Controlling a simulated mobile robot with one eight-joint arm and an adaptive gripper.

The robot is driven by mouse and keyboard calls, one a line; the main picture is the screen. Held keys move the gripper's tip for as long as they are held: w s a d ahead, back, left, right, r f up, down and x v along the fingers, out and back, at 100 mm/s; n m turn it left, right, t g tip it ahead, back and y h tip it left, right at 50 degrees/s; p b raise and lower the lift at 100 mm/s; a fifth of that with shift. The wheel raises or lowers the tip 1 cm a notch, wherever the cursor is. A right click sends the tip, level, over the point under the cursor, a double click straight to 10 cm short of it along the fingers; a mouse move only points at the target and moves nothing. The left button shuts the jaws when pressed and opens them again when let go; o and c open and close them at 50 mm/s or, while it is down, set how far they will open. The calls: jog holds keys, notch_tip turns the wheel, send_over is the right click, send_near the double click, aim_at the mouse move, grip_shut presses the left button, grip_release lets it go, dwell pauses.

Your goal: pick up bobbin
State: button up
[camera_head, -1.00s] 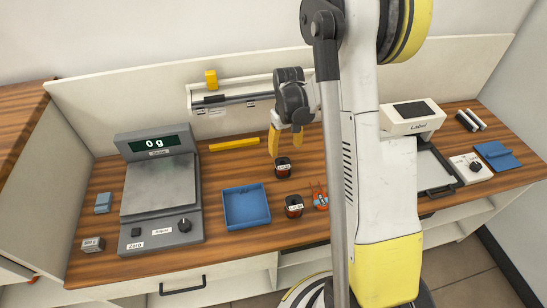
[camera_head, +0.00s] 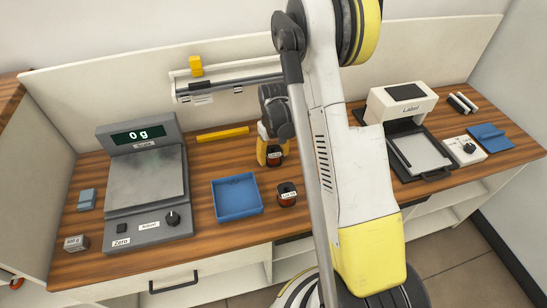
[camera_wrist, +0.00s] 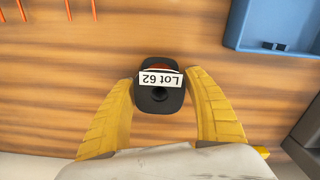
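A dark bobbin labelled "Lot 62" (camera_wrist: 160,92) stands on the wooden counter between my gripper's yellow fingers in the wrist view. It also shows in the head view (camera_head: 274,156), partly covered by the gripper. My gripper (camera_wrist: 160,80) is open, with one finger on each side of the bobbin and close to its rim; firm contact is not visible. In the head view my gripper (camera_head: 268,150) is low at the counter. A second labelled bobbin (camera_head: 287,195) with reddish wire stands nearer the front edge, right of the blue tray.
The blue tray (camera_head: 237,214) is empty, and it also shows at upper right in the wrist view (camera_wrist: 238,42). A scale (camera_head: 145,222) reading 0 g stands left. A yellow bar (camera_head: 222,134) lies behind. A rail (camera_head: 230,86) hangs on the back panel.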

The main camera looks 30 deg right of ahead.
grip_shut()
jog(key=shift+r, duration=0.1)
notch_tip(320, 180, up, 4)
jog(key=shift+r+p, duration=0.2)
jog(key=shift+p, duration=1)
jog(key=s+d+r+p, duration=0.3)
jog(key=s+d+r, duration=0.4)
jog(key=s+d, duration=0.15)
send_near(273, 150)
jog(key=s+a, duration=0.2)
jog(key=s, duration=0.3)
jog(key=a+r, duration=0.3)
jog(key=a, duration=1)
jog(key=shift+a+r, duration=0.25)
jog(key=shift+r, duration=0.05)
